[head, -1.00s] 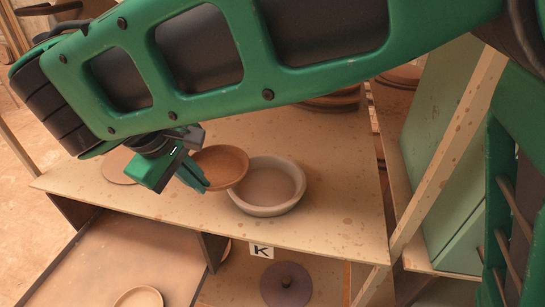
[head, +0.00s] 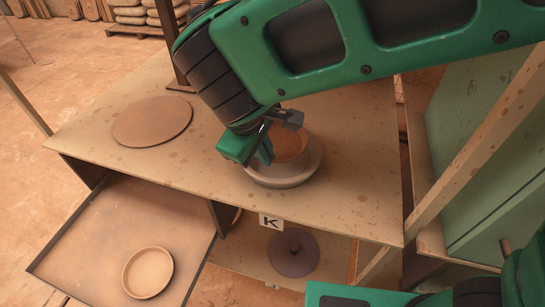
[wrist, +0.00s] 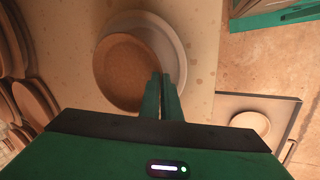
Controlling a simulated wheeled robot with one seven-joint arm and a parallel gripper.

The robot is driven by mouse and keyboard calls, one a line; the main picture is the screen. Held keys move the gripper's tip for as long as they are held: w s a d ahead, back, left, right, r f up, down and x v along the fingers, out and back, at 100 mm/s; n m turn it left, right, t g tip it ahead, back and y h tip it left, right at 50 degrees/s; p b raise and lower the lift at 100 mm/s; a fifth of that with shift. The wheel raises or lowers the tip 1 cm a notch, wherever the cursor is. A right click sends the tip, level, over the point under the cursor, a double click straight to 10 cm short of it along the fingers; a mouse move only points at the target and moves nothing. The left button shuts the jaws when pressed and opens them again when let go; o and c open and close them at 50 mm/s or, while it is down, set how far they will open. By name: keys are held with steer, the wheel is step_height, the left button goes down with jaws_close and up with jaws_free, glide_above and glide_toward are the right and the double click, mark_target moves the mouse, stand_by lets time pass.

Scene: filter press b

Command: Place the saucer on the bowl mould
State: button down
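The brown saucer (head: 289,145) is over the pale grey bowl mould (head: 285,180) on the tabletop, partly hidden by my arm in the head view. My gripper (head: 267,156) is shut on the saucer's near left rim. In the wrist view the two fingers (wrist: 166,82) are close together at the edge of the saucer (wrist: 128,70). There the saucer covers most of the bowl mould (wrist: 178,52), offset to its left, with the pale rim showing at the top and right. I cannot tell whether the saucer touches the mould.
A flat round brown disc (head: 152,121) lies on the table at the left. A shallow tan dish (head: 148,272) sits in a lower tray (head: 80,225). A purple-brown knobbed disc (head: 293,252) is on a lower shelf, below a "K" label (head: 271,222). A wooden post (head: 470,165) stands at the right.

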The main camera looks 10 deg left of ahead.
steer(key=shift+d+f, duration=0.35)
steer(key=shift+f, duration=1.85)
steer(key=shift+f, duration=0.15)
steer(key=c, duration=2.3)
jaws_free()
steer(key=shift+a, duration=0.1)
steer(key=v, duration=1.2)
steer(key=shift+w, duration=0.1)
